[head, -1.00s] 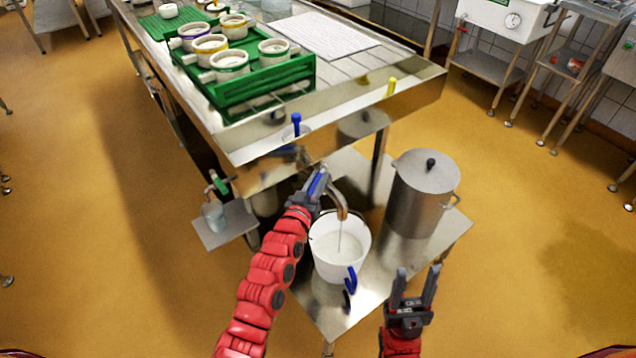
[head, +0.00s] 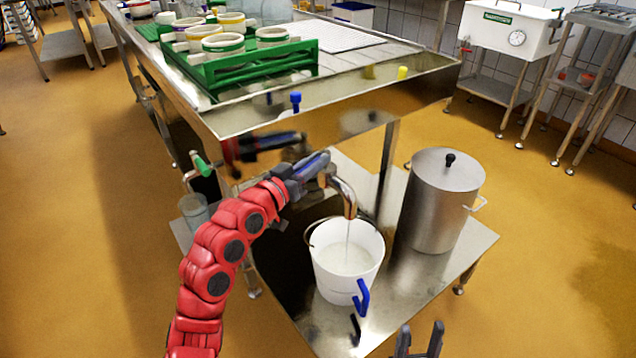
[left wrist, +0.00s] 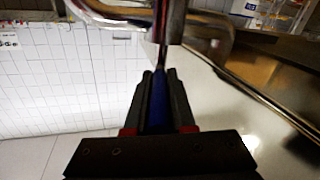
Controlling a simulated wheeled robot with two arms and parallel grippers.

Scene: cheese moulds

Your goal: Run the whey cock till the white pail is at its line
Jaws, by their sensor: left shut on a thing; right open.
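The whey cock's copper-coloured spout (head: 345,197) points down over the white pail (head: 340,287). A thin pale stream (head: 347,232) falls from it into the pail. Pale whey (head: 347,257) lies inside, its surface below the rim; I cannot make out a line. My left gripper (head: 312,170) is shut on the cock's blue lever (left wrist: 158,112), which shows between the fingers in the left wrist view. My right gripper (head: 421,338) is open and empty, in front of the steel stand, partly cut off by the bottom edge.
A lidded steel pot (head: 436,215) stands right of the pail on the low steel stand (head: 400,290). A blue hook-shaped piece (head: 362,297) is at the pail's front. Above is the steel table's edge (head: 240,124), with a green rack (head: 215,75) of moulds.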

